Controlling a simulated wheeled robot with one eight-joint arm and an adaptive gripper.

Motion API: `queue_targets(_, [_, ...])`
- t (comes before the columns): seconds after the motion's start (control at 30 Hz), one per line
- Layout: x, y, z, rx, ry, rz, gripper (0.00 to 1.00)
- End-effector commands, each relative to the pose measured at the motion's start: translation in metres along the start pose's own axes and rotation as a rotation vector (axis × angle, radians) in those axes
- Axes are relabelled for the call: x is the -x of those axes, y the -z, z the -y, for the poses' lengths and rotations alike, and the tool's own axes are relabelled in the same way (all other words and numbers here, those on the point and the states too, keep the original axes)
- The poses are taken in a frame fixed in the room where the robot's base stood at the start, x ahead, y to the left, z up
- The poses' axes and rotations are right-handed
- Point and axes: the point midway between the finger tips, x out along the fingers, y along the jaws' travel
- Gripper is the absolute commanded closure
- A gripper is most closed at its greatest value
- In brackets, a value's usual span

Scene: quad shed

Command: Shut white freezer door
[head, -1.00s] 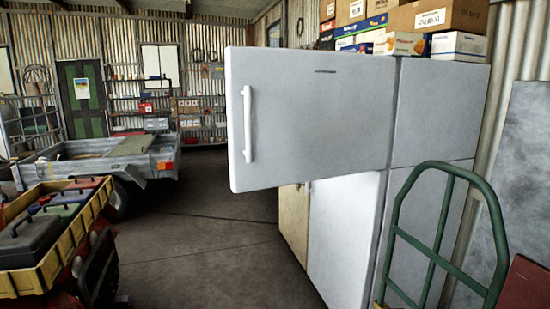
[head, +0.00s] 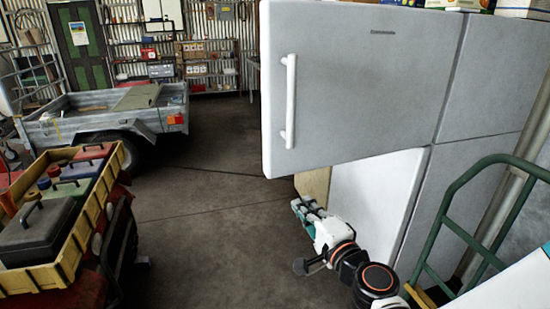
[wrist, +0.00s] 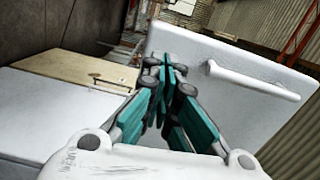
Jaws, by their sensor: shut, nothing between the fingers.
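The white freezer door (head: 362,75) stands swung open at the upper right in the head view, its outer face with a vertical white handle (head: 289,100) toward me. The white lower door (head: 372,205) of the fridge is below it. My gripper (head: 305,206) is low, below the open door's lower edge and left of the lower door. In the wrist view my gripper (wrist: 164,75) has its teal fingers together and empty. The freezer door (wrist: 215,75) and its handle (wrist: 255,80) show beyond and right of the fingers, apart from them as far as I can tell.
A green hand truck (head: 465,220) stands close at the right. A yellow crate of toolboxes (head: 105,205) is at the left, with a grey trailer (head: 105,115) behind it. The concrete floor (head: 210,200) between is clear. Boxes sit on top of the fridge.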

Motion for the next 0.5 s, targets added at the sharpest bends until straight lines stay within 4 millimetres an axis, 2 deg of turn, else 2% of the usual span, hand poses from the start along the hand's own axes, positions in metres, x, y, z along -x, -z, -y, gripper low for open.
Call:
queue_targets(0.27, [-0.010, 0.004, -0.001, -0.061, 0.016, -0.021, 1.00])
queue_targets(0.5, [-0.051, 0.004, -0.001, -0.059, 0.016, -0.021, 1.00])
